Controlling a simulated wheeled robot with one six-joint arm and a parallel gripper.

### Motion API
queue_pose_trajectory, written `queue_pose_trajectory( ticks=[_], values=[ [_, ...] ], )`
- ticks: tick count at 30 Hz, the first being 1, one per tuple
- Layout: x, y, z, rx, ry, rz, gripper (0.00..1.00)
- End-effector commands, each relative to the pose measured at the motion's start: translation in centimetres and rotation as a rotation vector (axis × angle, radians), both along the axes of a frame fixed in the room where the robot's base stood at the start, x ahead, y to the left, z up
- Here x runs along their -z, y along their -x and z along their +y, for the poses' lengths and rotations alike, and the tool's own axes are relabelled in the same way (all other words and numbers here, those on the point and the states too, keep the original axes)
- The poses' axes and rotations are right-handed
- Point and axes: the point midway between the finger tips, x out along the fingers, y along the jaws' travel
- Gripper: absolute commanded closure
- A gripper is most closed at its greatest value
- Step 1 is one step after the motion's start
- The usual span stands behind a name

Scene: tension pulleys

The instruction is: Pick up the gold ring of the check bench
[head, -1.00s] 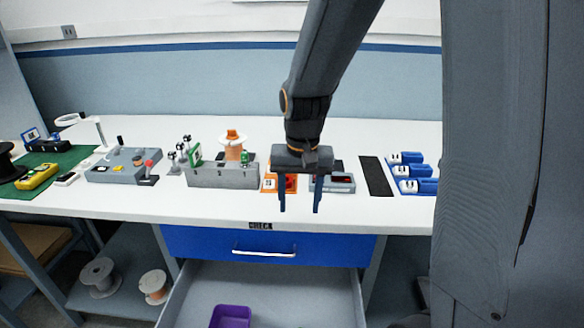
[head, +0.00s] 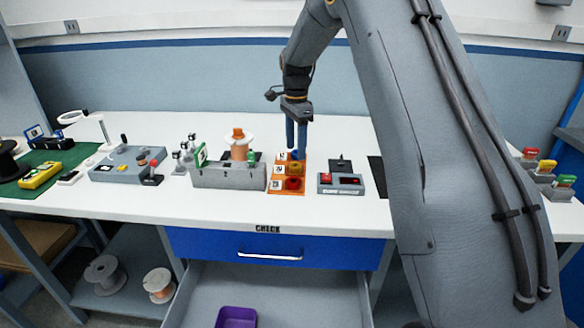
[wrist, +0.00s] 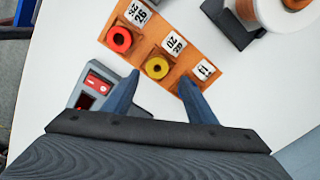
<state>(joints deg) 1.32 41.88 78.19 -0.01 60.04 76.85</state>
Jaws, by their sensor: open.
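The gold ring (wrist: 157,67) lies in the middle place of an orange tray (wrist: 113,37), between a red ring (wrist: 119,39) and the far place. In the head view the gold ring (head: 295,169) sits behind the red ring (head: 292,183). My gripper (head: 296,152) is open and empty, pointing down over the far part of the tray. In the wrist view its blue fingers (wrist: 159,82) appear on either side, just below the gold ring. The right finger hides most of the far place, where something blue shows in the head view.
A grey box with a display (head: 341,183) stands right of the tray. Below, a drawer (head: 268,290) is open, holding a purple bin (head: 236,317). The bench front is clear.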

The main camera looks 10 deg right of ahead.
Motion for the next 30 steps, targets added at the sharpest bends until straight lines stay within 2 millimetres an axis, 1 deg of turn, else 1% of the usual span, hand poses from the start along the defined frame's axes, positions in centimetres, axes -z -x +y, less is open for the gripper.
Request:
queue_pose_trajectory(
  ticks=[8, 12, 16, 21, 23, 27, 29, 30],
  values=[
    [3.1, 0.4, -0.5, 0.001, -0.001, 0.002, 0.48],
    [4.8, 0.3, -0.5, 0.0, 0.0, 0.0, 0.48],
    [5.3, 0.2, -0.4, -0.001, 0.0, -0.002, 0.48],
    [5.4, 0.2, -0.4, -0.002, 0.0, -0.002, 0.48],
    [5.4, 0.2, -0.3, -0.002, 0.0, -0.002, 0.57],
    [5.3, 0.2, -0.3, -0.003, 0.0, -0.002, 0.8],
    [5.3, 0.2, -0.3, -0.003, 0.001, -0.002, 0.9],
    [5.3, 0.2, -0.3, -0.003, 0.001, -0.002, 0.94]
  ],
)
